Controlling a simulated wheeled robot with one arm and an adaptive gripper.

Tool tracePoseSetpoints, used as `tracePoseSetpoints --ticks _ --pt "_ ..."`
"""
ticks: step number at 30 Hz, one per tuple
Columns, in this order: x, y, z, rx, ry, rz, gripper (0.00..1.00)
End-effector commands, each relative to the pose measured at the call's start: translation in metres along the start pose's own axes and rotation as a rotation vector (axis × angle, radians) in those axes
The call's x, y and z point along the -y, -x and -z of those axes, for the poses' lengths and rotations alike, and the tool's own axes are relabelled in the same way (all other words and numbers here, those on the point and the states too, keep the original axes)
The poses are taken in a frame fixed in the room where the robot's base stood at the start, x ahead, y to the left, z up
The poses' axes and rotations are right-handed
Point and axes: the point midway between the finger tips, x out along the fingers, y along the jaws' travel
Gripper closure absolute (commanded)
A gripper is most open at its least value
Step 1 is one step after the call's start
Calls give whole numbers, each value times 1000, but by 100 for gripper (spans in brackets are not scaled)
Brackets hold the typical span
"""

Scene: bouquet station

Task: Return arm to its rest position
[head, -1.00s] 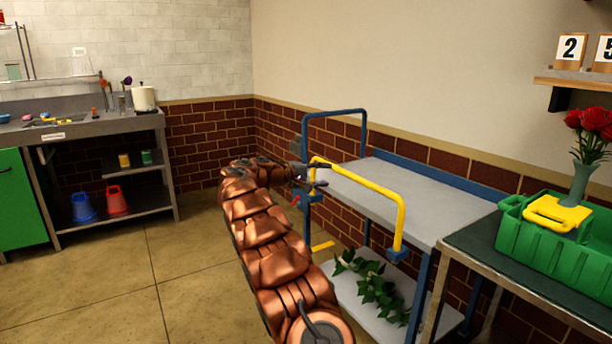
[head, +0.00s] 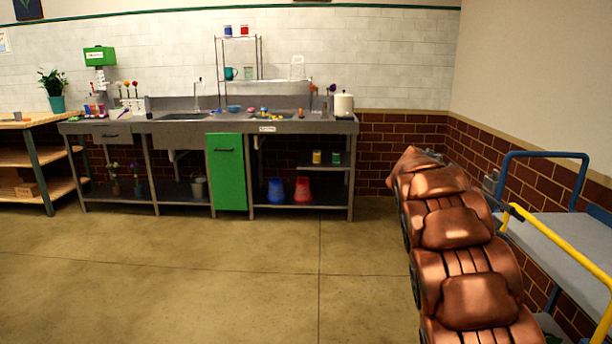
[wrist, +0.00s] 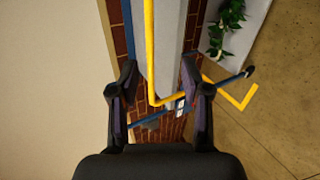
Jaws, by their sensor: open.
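My copper-coloured arm (head: 460,230) reaches forward on the right side of the head view, beside the cart. Beyond the fingers is the yellow handle (wrist: 150,60) of the cart, apparently farther away than the fingertips; I cannot tell the exact gap.
The cart (head: 560,240) with blue frame and yellow handle stands close to my arm at the right. A grey sink bench (head: 180,128) with a green door (head: 227,175) runs along the far wall. Leafy greenery (wrist: 228,25) lies on the cart's lower shelf. The floor at left is clear.

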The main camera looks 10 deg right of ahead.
Motion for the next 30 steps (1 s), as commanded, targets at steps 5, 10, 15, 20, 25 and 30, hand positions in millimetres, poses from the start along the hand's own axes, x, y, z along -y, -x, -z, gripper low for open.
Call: tracePoseSetpoints --ticks 5,10,15,20,25,30 --pt "3 44 -40 -7 15 114 53" --pt "16 82 -80 -14 26 230 53" --pt "33 119 -124 -20 44 351 53" --pt "53 154 -167 -25 67 467 53" --pt "73 192 -214 -33 94 592 53" --pt "93 230 -264 -40 129 716 53"
